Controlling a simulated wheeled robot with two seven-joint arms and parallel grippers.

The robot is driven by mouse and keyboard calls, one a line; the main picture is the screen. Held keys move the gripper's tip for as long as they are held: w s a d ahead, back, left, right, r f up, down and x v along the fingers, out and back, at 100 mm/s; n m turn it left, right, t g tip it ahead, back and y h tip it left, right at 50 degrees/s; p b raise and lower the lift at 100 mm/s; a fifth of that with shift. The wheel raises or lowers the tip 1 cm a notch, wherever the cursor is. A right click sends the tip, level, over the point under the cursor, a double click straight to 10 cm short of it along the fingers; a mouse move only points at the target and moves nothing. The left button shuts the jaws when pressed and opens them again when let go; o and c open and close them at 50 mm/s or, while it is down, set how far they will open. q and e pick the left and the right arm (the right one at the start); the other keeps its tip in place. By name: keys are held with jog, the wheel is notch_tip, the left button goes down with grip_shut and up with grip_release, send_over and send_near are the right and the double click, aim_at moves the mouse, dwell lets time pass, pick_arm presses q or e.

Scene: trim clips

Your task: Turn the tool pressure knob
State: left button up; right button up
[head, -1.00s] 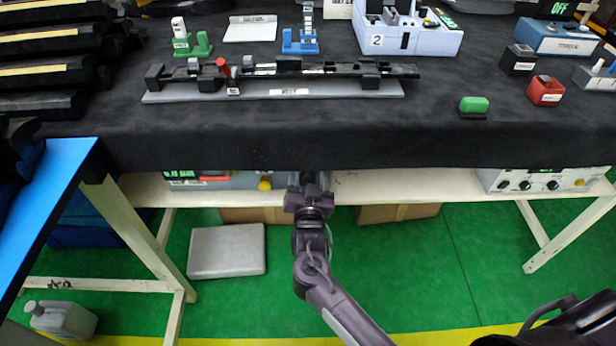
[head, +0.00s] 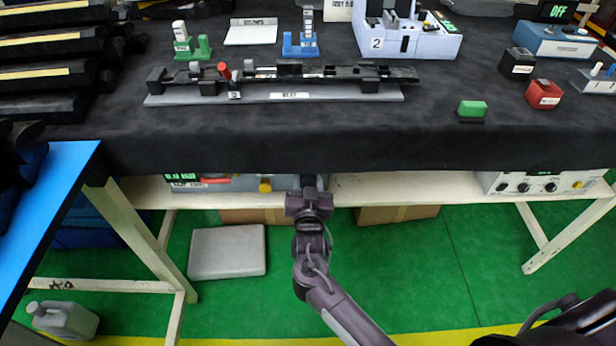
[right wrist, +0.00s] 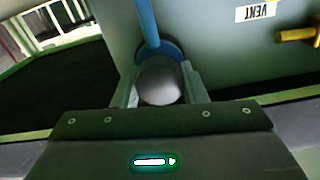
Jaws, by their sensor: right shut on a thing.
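In the right wrist view a rounded grey knob (right wrist: 160,76) sits in front of a blue collar and pipe (right wrist: 149,25) on a grey-green panel. My right gripper (right wrist: 161,88) is shut on this knob, with one finger on each side. In the head view my right gripper (head: 308,183) reaches under the table's front edge at the right end of a grey-blue unit (head: 240,182) on the lower shelf. The fingertips and knob are hidden there. My left gripper is not in view.
A yellow fitting (right wrist: 296,35) and a VENT label (right wrist: 257,13), upside down, are on the panel to the right. The black-covered table (head: 330,138) overhangs the shelf (head: 400,185). A white unit with knobs (head: 540,182) stands at the shelf's right.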

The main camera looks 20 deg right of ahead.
jog(key=n+p, duration=0.3)
jog(key=n, duration=0.2)
jog(key=shift+a+r+n+p, duration=0.1)
jog(key=shift+n+p, duration=0.2)
jog(key=shift+n, duration=0.1)
jog(key=shift+n+p, duration=0.45)
jog(key=shift+n, duration=0.65)
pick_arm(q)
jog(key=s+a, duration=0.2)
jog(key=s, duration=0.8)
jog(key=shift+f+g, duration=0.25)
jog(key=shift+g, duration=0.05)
pick_arm(e)
jog(key=shift+f+n, duration=0.2)
jog(key=shift+n, duration=0.1)
jog(key=o, duration=1)
jog(key=shift+c, duration=0.2)
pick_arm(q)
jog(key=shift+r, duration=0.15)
pick_arm(e)
jog(key=v, duration=0.7)
jog(key=shift+s+a, duration=0.2)
jog(key=shift+s, duration=0.2)
